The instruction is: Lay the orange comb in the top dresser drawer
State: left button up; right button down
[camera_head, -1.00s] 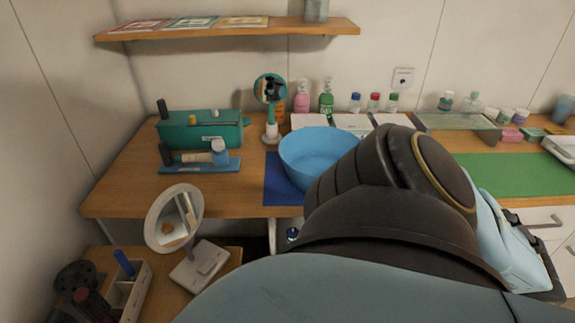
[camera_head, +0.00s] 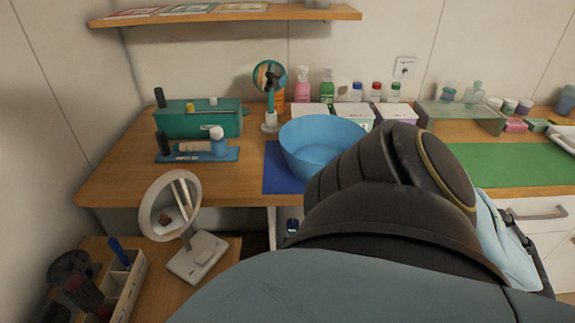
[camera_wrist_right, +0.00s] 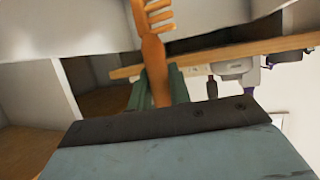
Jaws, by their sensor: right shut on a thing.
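The orange comb (camera_wrist_right: 153,50) shows in the wrist view, its teeth toward the top edge. My right gripper (camera_wrist_right: 158,88) is shut on its handle, with a dark green finger on either side. The gripper and comb are hidden behind my right arm in the head view. A white drawer front (camera_head: 540,213) with a bar handle shows under the counter at the right of the head view; whether it is open cannot be told. In the wrist view, white panels and brown-floored compartments (camera_wrist_right: 98,88) lie around the comb. My left gripper is not in view.
A blue bowl (camera_head: 318,148) stands on a blue mat on the wooden counter (camera_head: 125,185). A teal case (camera_head: 205,121), a green mat (camera_head: 510,165) and several bottles are also there. A round mirror (camera_head: 170,205) and an organizer (camera_head: 122,285) stand at lower left. My arm covers the lower middle.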

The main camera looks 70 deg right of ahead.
jog(key=shift+f+b, duration=1)
jog(key=shift+f, duration=0.55)
jog(key=shift+f+b, duration=1.8)
jog(key=shift+f, duration=0.7)
dwell(0.5)
jog(key=c, duration=1.2)
grip_release()
